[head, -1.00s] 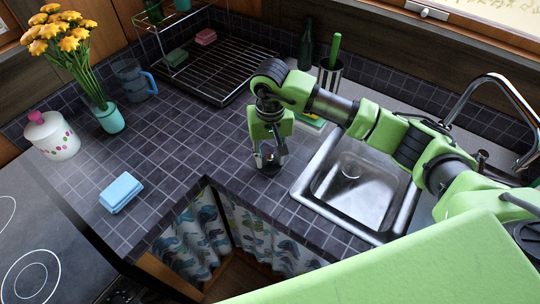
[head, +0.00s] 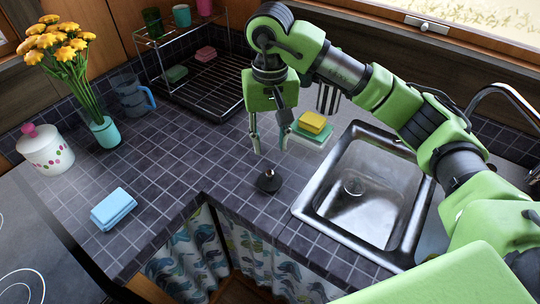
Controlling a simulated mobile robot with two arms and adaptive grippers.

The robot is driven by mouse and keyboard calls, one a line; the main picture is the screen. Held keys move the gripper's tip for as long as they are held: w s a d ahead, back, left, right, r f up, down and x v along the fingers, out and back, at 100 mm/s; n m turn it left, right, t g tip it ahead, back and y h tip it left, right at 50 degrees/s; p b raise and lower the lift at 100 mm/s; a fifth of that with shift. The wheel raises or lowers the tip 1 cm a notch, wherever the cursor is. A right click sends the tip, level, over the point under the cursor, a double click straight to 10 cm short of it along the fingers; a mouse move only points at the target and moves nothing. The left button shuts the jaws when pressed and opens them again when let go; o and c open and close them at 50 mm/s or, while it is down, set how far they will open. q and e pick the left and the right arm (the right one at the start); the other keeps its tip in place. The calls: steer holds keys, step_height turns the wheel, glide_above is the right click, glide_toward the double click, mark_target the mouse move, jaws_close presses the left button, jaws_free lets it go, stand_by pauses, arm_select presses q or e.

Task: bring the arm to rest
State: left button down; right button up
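My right gripper (head: 270,145) hangs fingers down above the tiled counter (head: 175,180), left of the sink. Its two fingers are apart with nothing between them. A small dark stopper-like piece with a light knob (head: 268,181) stands on the counter below the fingers, apart from them. My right arm reaches in from the right across the sink. My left gripper does not show.
A steel sink (head: 345,205) with a faucet (head: 500,92) is at right. A yellow sponge (head: 312,122) lies on a green one behind the gripper. A dish rack (head: 205,85), a flower vase (head: 104,131), a blue jug (head: 131,95), a lidded jar (head: 45,152) and blue sponges (head: 113,208) surround clear counter.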

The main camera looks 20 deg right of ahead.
steer(key=shift+r, duration=0.3)
